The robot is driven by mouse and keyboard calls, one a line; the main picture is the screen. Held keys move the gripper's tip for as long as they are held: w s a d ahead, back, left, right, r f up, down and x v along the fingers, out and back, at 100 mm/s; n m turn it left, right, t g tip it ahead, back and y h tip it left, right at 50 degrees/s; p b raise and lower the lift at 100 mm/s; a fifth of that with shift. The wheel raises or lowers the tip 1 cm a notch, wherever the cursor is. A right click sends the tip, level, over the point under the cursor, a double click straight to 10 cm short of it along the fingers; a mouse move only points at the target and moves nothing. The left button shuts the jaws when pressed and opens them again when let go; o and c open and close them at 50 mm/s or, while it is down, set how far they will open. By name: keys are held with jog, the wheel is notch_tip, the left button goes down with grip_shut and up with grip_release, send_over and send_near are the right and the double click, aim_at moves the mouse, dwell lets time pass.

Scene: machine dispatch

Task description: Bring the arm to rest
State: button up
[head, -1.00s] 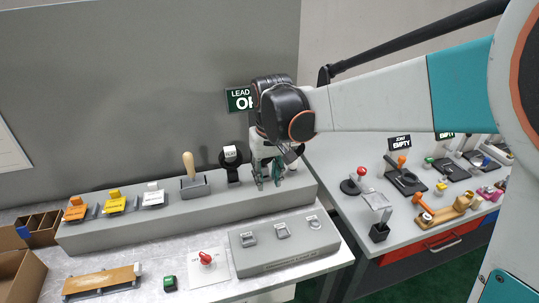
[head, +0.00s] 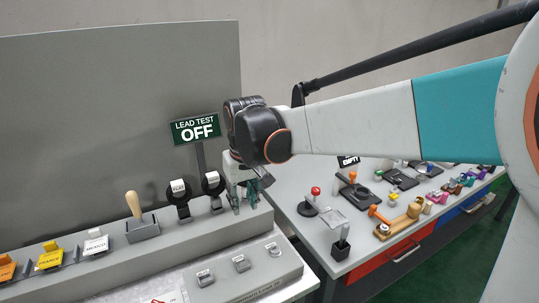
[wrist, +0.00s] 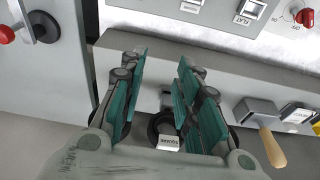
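My gripper (head: 243,205) hangs from my arm over the right end of the grey raised ledge (head: 160,245), beside two black round-headed devices with white labels. In the wrist view my gripper (wrist: 160,90) has its two teal fingers spread well apart, with nothing between the tips. One labelled black device (wrist: 165,130) shows low between the fingers, nearer the palm; I cannot tell whether it touches them. My arm stretches in from the right side of the head view.
A "LEAD TEST OFF" sign (head: 196,129) stands behind the ledge. A wooden-handled tool (head: 134,205) sits left of the black devices. A grey switch panel (head: 220,285) lies in front. The right bench (head: 310,240) carries a red-knobbed device (head: 315,191) and several stamps.

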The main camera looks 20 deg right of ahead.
jog(key=s+d+m+t, duration=0.1)
jog(key=s+d, duration=0.4)
jog(key=s, duration=0.5)
jog(key=s+d+m+t, duration=0.1)
jog(key=s+d+t, duration=0.3)
jog(key=s, duration=0.6)
jog(key=shift+s+d, duration=0.35)
jog(key=shift+s, duration=0.05)
